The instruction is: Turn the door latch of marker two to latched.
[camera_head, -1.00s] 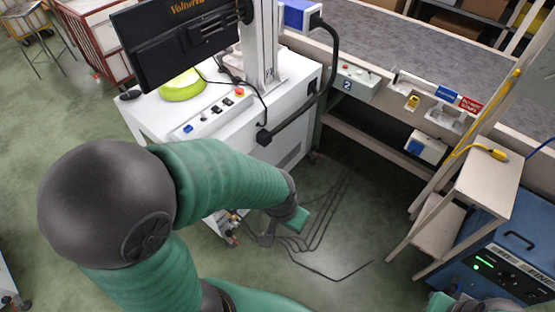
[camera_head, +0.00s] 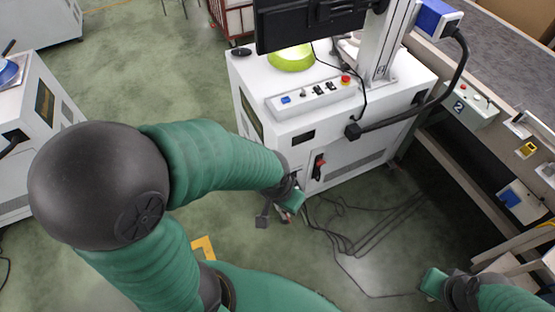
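The white marker cabinet (camera_head: 345,150) stands ahead with a monitor above it. A small red and black latch handle (camera_head: 319,166) is on its front face, roughly upright; its exact setting is too small to tell. My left gripper (camera_head: 279,208) is open and empty, below and left of the handle and apart from it in the picture. My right gripper (camera_head: 440,284) is low at the right, near the cables, and its finger gap is not clear.
A switch box (camera_head: 315,97) and a lime green ring (camera_head: 291,57) are on the cabinet top. Black cables (camera_head: 365,235) lie on the floor in front. A pale stand (camera_head: 515,245) is close at the right. Another white cabinet (camera_head: 40,130) stands at the left. Floor between the cabinets is clear.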

